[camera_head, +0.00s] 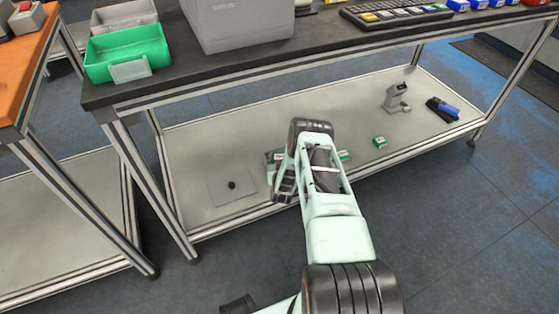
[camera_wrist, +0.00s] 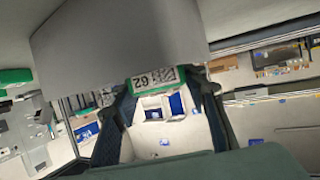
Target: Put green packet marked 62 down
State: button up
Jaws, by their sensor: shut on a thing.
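The green packet marked 62 (camera_wrist: 155,77) shows in the wrist view, with its white label and code facing the camera and the number upside down. My gripper (camera_wrist: 165,88) is shut on it, with a dark finger on each side. A large grey surface fills the top of the wrist view just beyond the packet; I cannot tell whether they touch. In the head view my arm reaches over the bench's lower shelf (camera_head: 190,145), and its links mostly hide the gripper and the held packet.
Small green packets (camera_head: 380,141) lie on the lower shelf near my arm. A grey scanner (camera_head: 396,97) stands there, with a blue-and-black object (camera_head: 443,109) to its right. A green bin (camera_head: 128,48), a large grey box (camera_head: 235,30) and a keyboard (camera_head: 396,13) occupy the benchtop.

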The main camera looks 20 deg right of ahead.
jog(key=shift+w, duration=0.1)
jog(key=shift+f+b, duration=0.5)
jog(key=shift+f, duration=0.05)
jog(key=shift+f, duration=0.1)
jog(key=o, duration=1)
jog(key=shift+r+p, duration=0.4)
jog(key=p+v, duration=0.4)
jog(key=v, duration=0.8)
jog(key=shift+r+p, duration=0.2)
jog(key=shift+p, duration=0.15)
